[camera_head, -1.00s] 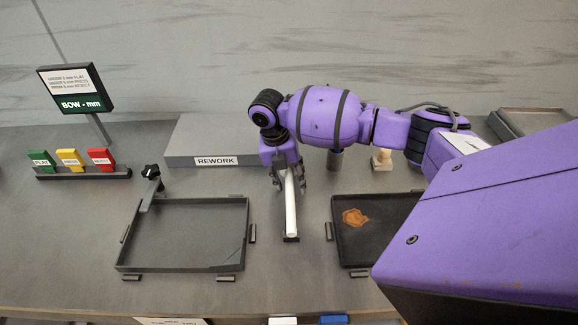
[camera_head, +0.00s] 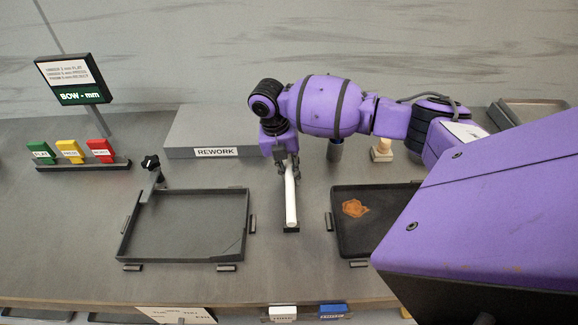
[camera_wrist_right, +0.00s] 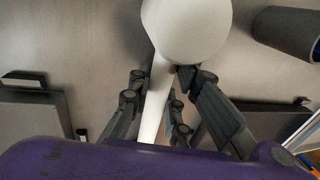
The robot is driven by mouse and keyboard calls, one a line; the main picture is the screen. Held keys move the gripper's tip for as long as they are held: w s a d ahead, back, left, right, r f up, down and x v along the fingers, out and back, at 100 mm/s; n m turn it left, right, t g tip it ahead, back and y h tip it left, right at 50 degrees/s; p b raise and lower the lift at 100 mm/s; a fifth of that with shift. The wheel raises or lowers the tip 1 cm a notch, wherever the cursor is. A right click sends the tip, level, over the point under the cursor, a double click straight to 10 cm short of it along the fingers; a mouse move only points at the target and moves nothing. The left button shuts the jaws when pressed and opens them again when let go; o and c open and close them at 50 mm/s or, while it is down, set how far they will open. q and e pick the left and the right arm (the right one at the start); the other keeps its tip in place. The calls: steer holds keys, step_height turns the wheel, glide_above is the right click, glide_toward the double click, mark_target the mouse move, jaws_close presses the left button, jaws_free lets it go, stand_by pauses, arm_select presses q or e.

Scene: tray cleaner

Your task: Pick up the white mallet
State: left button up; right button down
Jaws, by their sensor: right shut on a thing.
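The white mallet (camera_head: 291,208) lies in the middle of the bench, its handle pointing towards the front edge. The near end of the handle is at a small dark rest (camera_head: 291,230). In the right wrist view its round white head (camera_wrist_right: 187,28) is large at the top, and the handle (camera_wrist_right: 152,105) runs down between the fingers. My right gripper (camera_head: 288,174) is shut on the handle, close to the head end. It also shows in the right wrist view (camera_wrist_right: 155,108). The arm hides the head in the head view. My left gripper is not in view.
An empty grey tray (camera_head: 186,262) stands left of the mallet, and a dark tray (camera_head: 385,191) with a brown stain inside stands right. The REWORK block (camera_head: 195,140) is behind. A dark cylinder (camera_head: 335,150) and a beige stamp-like object (camera_head: 381,152) stand behind the dark tray.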

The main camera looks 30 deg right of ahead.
steer(key=shift+w+r, duration=0.15)
steer(key=shift+r, duration=0.35)
step_height(320, 180, up, 2)
steer(key=shift+a+r, duration=0.1)
steer(key=shift+r, duration=0.15)
steer(key=s+a+r, duration=0.9)
steer(key=a, duration=0.1)
steer(key=shift+a+r+p, duration=0.2)
steer(key=shift+a+p, duration=0.1)
steer(key=shift+p, duration=0.1)
